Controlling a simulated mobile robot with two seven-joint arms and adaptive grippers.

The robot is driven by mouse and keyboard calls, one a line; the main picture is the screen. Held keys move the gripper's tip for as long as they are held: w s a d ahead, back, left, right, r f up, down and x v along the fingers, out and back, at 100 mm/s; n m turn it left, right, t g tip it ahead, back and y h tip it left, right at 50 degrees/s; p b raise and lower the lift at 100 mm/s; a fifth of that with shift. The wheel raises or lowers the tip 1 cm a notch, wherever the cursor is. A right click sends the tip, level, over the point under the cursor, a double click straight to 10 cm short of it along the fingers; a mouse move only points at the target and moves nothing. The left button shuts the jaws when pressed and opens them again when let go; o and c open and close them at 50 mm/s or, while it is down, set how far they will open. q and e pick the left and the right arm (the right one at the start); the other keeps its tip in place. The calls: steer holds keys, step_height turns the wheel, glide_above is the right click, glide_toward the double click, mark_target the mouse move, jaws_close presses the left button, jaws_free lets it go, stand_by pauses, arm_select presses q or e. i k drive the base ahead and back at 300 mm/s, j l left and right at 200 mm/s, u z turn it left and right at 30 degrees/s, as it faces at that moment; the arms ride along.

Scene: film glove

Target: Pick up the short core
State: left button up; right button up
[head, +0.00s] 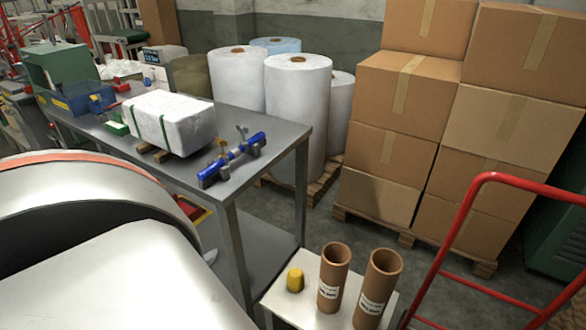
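Two brown cardboard cores stand upright, open ends up, on a small pale table (264,299) at the bottom centre of the head view. The left core (332,268) looks shorter and a little slimmer, and has a white label low on its side. The right core (380,273) looks taller and wider, also with a white label; its foot is close to the bottom edge of the picture. The two stand side by side, close together. Neither of my grippers is in view.
A yellow object (295,279) stands left of the cores. A red hand truck (465,220) rises to their right. A grey workbench (285,140) with a blue tool (231,160) and white bundle (170,122) is behind left. Wrapped rolls (298,110) and stacked cartons (395,140) stand behind.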

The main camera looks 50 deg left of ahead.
mark_target(336, 258)
steer(key=u, duration=0.35)
steer(key=j+u, duration=0.15)
steer(key=u, duration=0.2)
steer(key=i+u, duration=0.1)
steer(key=u, duration=0.25)
